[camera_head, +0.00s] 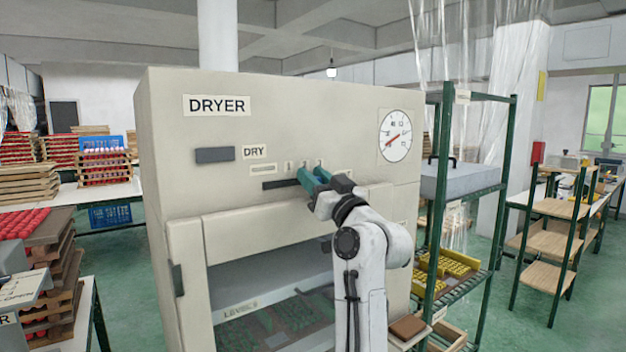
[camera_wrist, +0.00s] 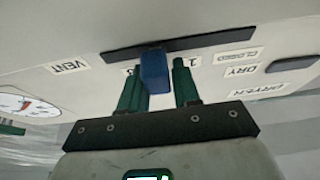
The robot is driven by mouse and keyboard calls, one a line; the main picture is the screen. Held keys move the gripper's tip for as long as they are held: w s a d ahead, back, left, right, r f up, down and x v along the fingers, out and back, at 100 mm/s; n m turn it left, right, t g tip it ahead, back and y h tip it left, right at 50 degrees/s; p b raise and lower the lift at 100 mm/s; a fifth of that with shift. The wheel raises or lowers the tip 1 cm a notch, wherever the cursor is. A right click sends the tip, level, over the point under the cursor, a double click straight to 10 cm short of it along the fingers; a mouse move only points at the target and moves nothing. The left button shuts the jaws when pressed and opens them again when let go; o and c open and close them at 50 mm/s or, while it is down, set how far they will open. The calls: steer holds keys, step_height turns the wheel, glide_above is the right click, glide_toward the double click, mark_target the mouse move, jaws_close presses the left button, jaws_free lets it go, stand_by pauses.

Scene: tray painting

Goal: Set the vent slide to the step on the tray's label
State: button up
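The vent slide's blue knob (camera_wrist: 154,72) shows in the wrist view on its dark slot (camera_wrist: 210,41). The slot (camera_head: 282,183) crosses the dryer front in the head view, under small numbered labels. My gripper (camera_head: 312,178) is at the slot's right part and hides the knob there. In the wrist view my gripper (camera_wrist: 160,77) is open, with the knob between its green fingers. The knob is close to the left finger; a gap shows on the right. Whether they touch is unclear. The knob covers part of the scale. A label (camera_head: 241,309) inside the dryer reads roughly "LEVEL"; its last character is unclear.
The dryer (camera_head: 170,120) has a dark handle (camera_head: 215,155) by a DRY label and a round dial (camera_head: 395,136). Its opening below shows trays. A green-framed rack (camera_head: 470,95) stands close on the right.

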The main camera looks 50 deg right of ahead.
steer(key=shift+o, duration=1.4)
steer(key=b+v, duration=0.3)
steer(key=v, duration=0.7)
steer(key=shift+s, duration=0.35)
steer(key=shift+f, duration=0.15)
